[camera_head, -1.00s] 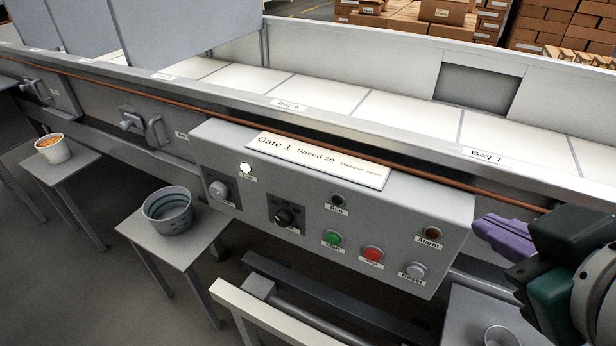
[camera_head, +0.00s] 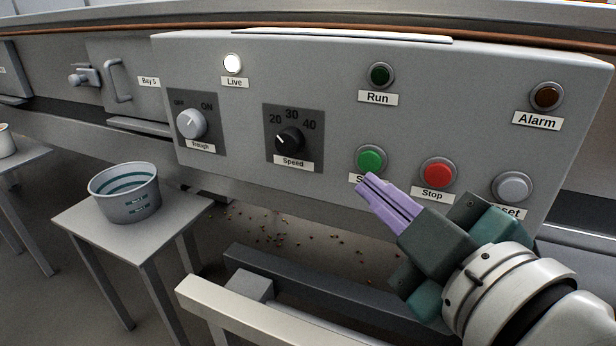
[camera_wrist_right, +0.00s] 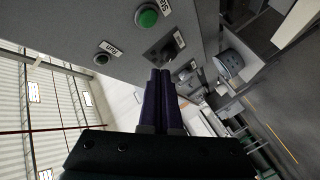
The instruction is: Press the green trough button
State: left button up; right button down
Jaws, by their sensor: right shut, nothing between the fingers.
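The green button (camera_head: 371,159) sits on the front of the grey control panel (camera_head: 320,60), left of the red Stop button (camera_head: 438,173). Its label is partly hidden by my right gripper (camera_head: 368,184). That gripper's purple fingers are shut and empty, with the tips just below the green button in the head view. I cannot tell whether they touch the panel. In the right wrist view the green button (camera_wrist_right: 147,16) lies above the fingers (camera_wrist_right: 160,76), apart from them. My left gripper is not in view.
The Trough knob (camera_head: 191,124), Speed knob (camera_head: 289,141) and white Reset button (camera_head: 512,187) are on the same panel. A grey bucket (camera_head: 125,196) stands on a small table at left. A pale rail (camera_head: 270,318) runs below the panel. Small candies lie on the floor.

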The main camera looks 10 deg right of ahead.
aim_at(370, 162)
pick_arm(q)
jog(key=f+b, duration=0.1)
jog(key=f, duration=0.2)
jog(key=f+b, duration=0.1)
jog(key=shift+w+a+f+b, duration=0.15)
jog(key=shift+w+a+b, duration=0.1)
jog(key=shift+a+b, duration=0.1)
pick_arm(e)
jog(key=shift+n+y, duration=0.6)
jog(key=shift+n, duration=0.1)
jog(key=f, duration=0.1)
jog(key=a+f, duration=0.2)
jog(key=shift+w+a+f, duration=0.2)
jog(key=shift+w+f, duration=0.2)
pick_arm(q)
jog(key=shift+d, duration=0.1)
pick_arm(e)
jog(key=w+d, duration=0.5)
jog(key=w, duration=0.2)
jog(key=shift+w, duration=0.2)
